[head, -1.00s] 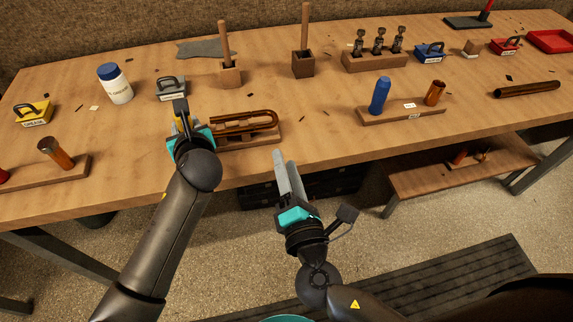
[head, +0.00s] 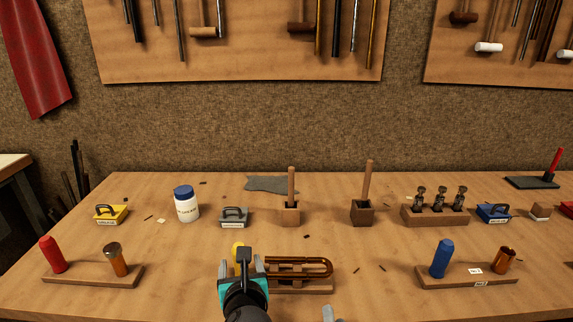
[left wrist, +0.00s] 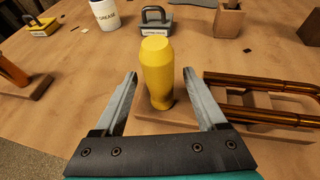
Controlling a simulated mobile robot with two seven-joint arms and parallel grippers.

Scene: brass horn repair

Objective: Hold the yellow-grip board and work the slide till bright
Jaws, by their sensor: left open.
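The yellow grip (left wrist: 156,72) stands upright on one end of a wooden board (left wrist: 147,117). A brown copper-toned slide (head: 300,262) lies on the same board (head: 318,286), to the right of the grip. My left gripper (left wrist: 158,82) is open, with one finger on each side of the yellow grip and visible gaps between. In the head view the left gripper (head: 243,262) hides most of the grip, whose yellow top (head: 237,247) shows. Of my right gripper (head: 327,312), only a grey fingertip shows at the bottom edge; its opening cannot be judged.
Behind the board stand a grey-handled block (head: 234,217), a white grease jar (head: 186,206) and two wooden holders with upright sticks (head: 291,213) (head: 362,210). A red-grip board (head: 92,276) lies left, a blue-grip board (head: 466,277) right.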

